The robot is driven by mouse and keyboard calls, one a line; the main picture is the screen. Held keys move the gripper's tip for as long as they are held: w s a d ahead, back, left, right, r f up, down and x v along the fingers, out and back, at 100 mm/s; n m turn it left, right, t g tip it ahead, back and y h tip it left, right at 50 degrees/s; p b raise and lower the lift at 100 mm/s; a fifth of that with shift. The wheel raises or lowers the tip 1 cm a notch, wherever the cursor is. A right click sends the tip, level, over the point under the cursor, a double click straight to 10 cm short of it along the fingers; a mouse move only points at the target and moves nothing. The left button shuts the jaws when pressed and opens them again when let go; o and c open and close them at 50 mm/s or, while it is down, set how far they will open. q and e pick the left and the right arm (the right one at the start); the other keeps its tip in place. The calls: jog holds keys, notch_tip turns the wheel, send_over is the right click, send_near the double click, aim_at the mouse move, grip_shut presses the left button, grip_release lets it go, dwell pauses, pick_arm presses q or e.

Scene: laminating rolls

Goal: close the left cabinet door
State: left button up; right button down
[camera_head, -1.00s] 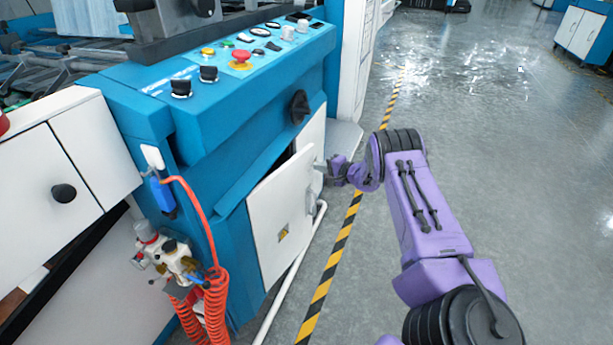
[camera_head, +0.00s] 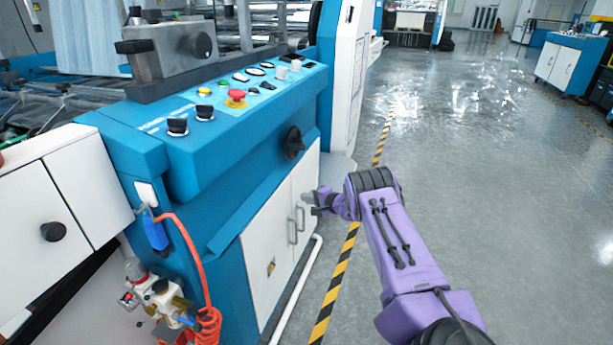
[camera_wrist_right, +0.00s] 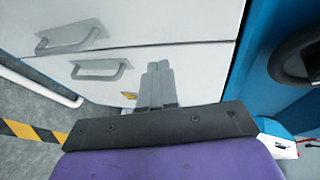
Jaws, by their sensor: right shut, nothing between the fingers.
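The left cabinet door (camera_head: 267,257) is a white panel with a grey handle (camera_head: 292,231) on the front of the blue machine. It looks flush with the right cabinet door (camera_head: 306,187), so it appears closed. My right gripper (camera_head: 308,198) is shut and empty, in front of the doors near the right door's handle (camera_head: 301,217). In the right wrist view the shut fingers (camera_wrist_right: 158,75) point at the white doors, and both handles show to their left. Whether the fingertips touch a door I cannot tell. My left gripper is out of view.
A control panel with a red button (camera_head: 236,97) tops the blue machine. An orange coiled hose (camera_head: 204,270) and valves hang at the left. A white pipe (camera_head: 297,290) runs along the machine's foot. The floor (camera_head: 470,220) to the right is open.

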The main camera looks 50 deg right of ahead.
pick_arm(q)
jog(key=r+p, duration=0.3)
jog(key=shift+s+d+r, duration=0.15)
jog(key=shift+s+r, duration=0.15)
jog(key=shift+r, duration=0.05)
pick_arm(e)
jog(key=s+d+r, duration=0.1)
jog(key=s+d, duration=0.1)
jog(key=s, duration=0.4)
jog(key=s+d+r, duration=0.2)
jog(key=s, duration=0.4)
jog(key=shift+s+d, duration=0.15)
jog(key=shift+d, duration=0.2)
